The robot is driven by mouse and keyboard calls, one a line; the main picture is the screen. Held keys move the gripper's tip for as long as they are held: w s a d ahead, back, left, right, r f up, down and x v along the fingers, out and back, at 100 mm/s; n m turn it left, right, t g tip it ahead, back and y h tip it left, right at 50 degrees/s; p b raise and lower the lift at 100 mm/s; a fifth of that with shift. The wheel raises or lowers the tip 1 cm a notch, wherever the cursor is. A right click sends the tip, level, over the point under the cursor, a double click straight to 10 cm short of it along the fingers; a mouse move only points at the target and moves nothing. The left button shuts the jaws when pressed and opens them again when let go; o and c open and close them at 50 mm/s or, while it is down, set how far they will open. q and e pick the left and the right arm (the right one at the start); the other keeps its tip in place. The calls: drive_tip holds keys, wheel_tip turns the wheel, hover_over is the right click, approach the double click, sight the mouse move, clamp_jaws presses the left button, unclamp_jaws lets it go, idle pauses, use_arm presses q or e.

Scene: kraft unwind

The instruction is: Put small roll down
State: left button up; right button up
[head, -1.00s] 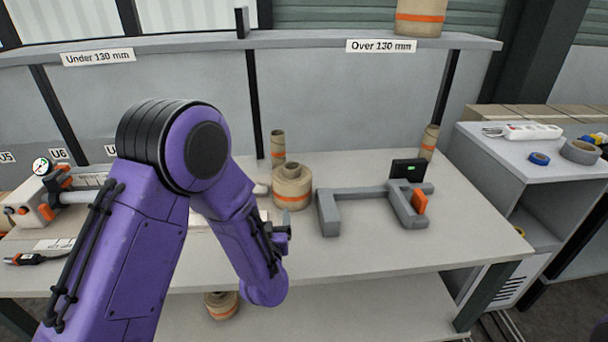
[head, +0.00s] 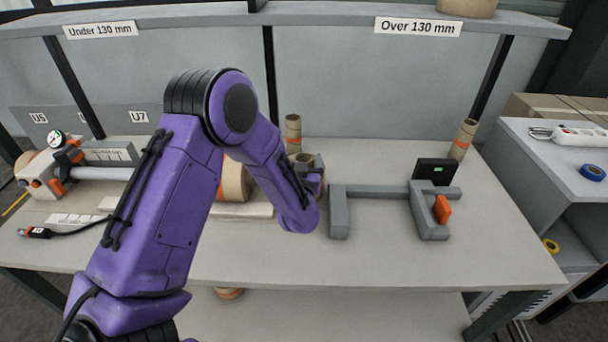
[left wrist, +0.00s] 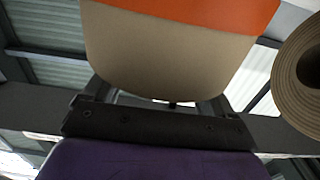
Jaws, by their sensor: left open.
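My left gripper (head: 312,178) is open at the kraft roll (head: 303,159) in the middle of the bench, which the hand partly hides in the head view. In the left wrist view a tan roll with an orange band (left wrist: 170,50) fills the space just in front of the gripper. I cannot tell whether the fingers touch it. Another roll with a hollow core (left wrist: 303,75) shows at that view's right edge. A slim upright roll (head: 293,134) stands behind the gripper. My right gripper is not in view.
A large roll (head: 235,180) sits partly behind my left arm. A grey stand with a display (head: 434,170) is to the right, with an upright roll (head: 463,138) behind it. A shelf (head: 320,17) labelled "Under 130 mm" and "Over 130 mm" runs above. The bench front right is clear.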

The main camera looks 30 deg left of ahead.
sight(304, 153)
use_arm(q)
drive_tip(key=x, duration=0.3)
drive_tip(key=shift+w+d+r+p, duration=0.1)
drive_tip(key=shift+d+p, duration=0.05)
drive_tip(key=shift+p, duration=0.15)
clamp_jaws()
